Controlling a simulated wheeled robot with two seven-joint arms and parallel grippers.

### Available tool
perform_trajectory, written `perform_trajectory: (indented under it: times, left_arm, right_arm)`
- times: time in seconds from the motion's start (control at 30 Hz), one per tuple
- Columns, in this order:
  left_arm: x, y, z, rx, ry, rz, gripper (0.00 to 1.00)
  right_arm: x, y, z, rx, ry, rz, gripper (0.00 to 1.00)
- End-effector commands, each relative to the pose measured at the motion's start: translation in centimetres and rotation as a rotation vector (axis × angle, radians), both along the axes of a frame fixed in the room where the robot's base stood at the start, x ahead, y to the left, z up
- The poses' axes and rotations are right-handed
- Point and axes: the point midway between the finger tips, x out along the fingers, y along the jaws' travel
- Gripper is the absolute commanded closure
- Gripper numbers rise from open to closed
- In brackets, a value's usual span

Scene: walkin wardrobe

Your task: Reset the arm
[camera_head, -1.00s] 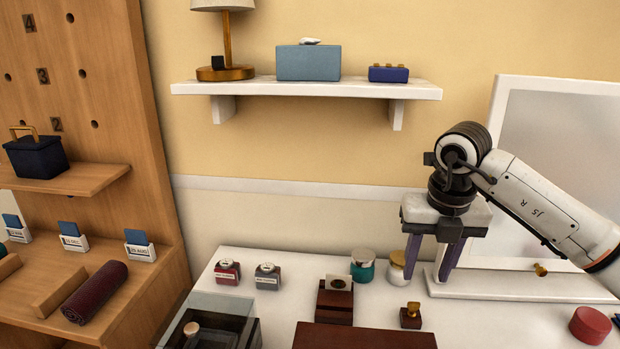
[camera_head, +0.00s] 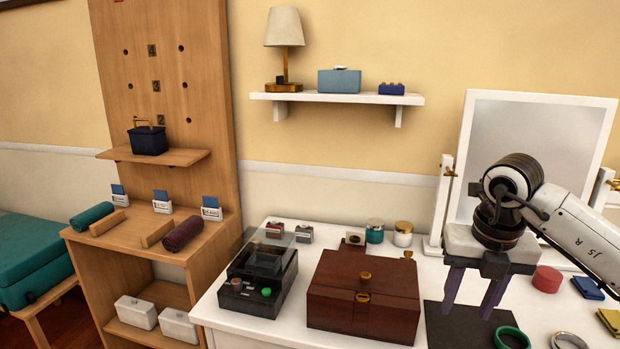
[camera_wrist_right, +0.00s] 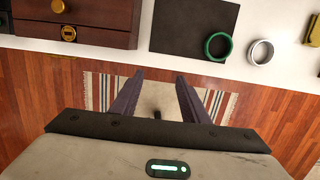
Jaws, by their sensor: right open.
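My right gripper (camera_head: 474,305) hangs from the arm that comes in from the right, over the right part of the white table (camera_head: 220,311). Its two purple fingers are apart with nothing between them. In the right wrist view the open fingers (camera_wrist_right: 155,78) point past the table's front edge, with the floor and a striped rug (camera_wrist_right: 225,98) below. My left gripper is not in view.
The table holds a brown wooden box (camera_head: 335,285), a black clear-lidded case (camera_head: 262,275), a dark mat (camera_head: 452,328), a green ring (camera_head: 511,337), a red round box (camera_head: 547,279) and a mirror (camera_head: 540,125). A wooden shelf unit (camera_head: 180,90) stands at left.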

Motion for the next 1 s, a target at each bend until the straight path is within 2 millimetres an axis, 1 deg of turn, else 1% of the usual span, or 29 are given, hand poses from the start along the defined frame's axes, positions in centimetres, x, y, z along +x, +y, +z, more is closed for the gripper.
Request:
perform_trajectory:
  times: [0.03,0.17,0.37,0.47,0.57,0.63,0.67,0.7,0.77,0.8,0.87,0.9,0.97,1.0]
  left_arm:
    - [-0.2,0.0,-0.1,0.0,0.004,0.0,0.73]
    - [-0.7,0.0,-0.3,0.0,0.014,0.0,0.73]
    - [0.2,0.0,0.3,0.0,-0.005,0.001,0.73]
    - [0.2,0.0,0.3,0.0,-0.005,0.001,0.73]
    - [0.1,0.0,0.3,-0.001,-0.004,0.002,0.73]
    - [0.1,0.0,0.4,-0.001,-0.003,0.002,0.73]
    - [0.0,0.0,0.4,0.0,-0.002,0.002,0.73]
    - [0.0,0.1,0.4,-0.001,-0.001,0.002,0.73]
    - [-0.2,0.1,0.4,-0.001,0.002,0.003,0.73]
    - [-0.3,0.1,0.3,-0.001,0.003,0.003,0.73]
    - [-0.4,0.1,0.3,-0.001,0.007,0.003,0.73]
    - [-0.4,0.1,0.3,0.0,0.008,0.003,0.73]
    - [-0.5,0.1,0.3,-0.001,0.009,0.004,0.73]
    - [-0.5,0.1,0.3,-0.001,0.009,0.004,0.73]
  right_arm:
    - [-0.3,1.4,-1.1,0.039,0.014,0.034,0.59]
    - [-1.0,4.6,-2.8,0.139,0.031,0.103,0.59]
    - [-2.6,10.2,-5.1,0.327,0.058,0.206,0.59]
    - [-4.0,13.8,-6.1,0.46,0.073,0.258,0.59]
    - [-6.0,18.4,-6.8,0.65,0.093,0.306,0.59]
    - [-8.0,22.5,-6.6,0.844,0.107,0.327,0.59]
    - [-9.0,24.3,-6.2,0.948,0.111,0.323,0.59]
    - [-10.0,26.6,-5.3,1.092,0.112,0.307,0.59]
    - [-11.0,29.0,-3.6,1.301,0.102,0.248,0.59]
    - [-11.3,30.0,-2.4,1.432,0.093,0.189,0.59]
    - [-11.0,30.6,-0.8,1.616,0.072,0.063,0.59]
    - [-10.5,30.5,-0.1,1.725,0.056,-0.041,0.59]
    - [-9.4,29.5,0.3,1.863,0.024,-0.223,0.59]
    - [-8.5,28.4,0.0,1.936,0.004,-0.366,0.59]
